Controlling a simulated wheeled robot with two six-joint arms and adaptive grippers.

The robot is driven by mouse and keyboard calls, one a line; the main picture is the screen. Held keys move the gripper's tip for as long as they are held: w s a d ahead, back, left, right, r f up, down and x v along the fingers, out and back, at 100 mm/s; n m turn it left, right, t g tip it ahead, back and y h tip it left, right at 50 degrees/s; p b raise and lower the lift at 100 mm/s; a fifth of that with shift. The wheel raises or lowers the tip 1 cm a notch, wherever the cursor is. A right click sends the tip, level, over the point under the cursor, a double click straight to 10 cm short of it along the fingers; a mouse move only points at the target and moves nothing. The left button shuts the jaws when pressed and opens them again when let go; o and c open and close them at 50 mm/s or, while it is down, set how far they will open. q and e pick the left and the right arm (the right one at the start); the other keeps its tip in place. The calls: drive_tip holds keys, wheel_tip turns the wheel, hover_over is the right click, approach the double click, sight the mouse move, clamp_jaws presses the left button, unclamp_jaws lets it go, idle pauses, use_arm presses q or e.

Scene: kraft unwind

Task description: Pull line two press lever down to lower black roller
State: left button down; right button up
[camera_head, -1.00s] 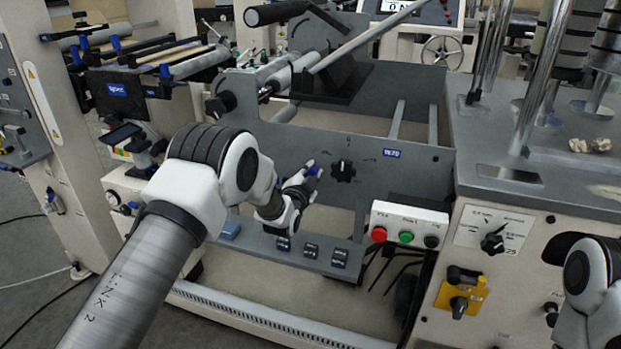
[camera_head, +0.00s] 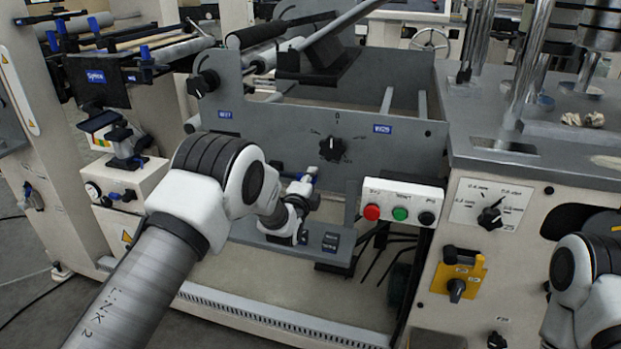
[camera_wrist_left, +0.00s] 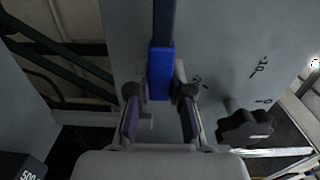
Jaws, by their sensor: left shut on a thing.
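The press lever shows in the left wrist view as a dark bar (camera_wrist_left: 164,22) with a blue grip (camera_wrist_left: 160,75) between my fingers. My left gripper (camera_wrist_left: 159,96) is shut on that blue grip. In the head view my left gripper (camera_head: 301,192) is low in front of the grey side panel, below and left of the black knob, with a bit of the blue grip (camera_head: 308,179) showing. The black roller (camera_head: 280,29) lies across the top of the unit, just above a silver roller (camera_head: 268,57); contact between them is unclear. My right gripper is out of view.
The black knob (camera_head: 332,149) is close to the right of my left gripper. A button box (camera_head: 401,203) with red, green and black buttons stands further right. A grey ledge (camera_head: 336,254) with small dark labels runs below the gripper.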

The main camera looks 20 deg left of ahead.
use_arm(q)
drive_tip(key=shift+f, duration=0.25)
drive_tip(key=c, duration=1)
unclamp_jaws()
drive_tip(key=shift+c, duration=0.2)
drive_tip(key=s, duration=1.2)
drive_tip(key=shift+a, duration=0.2)
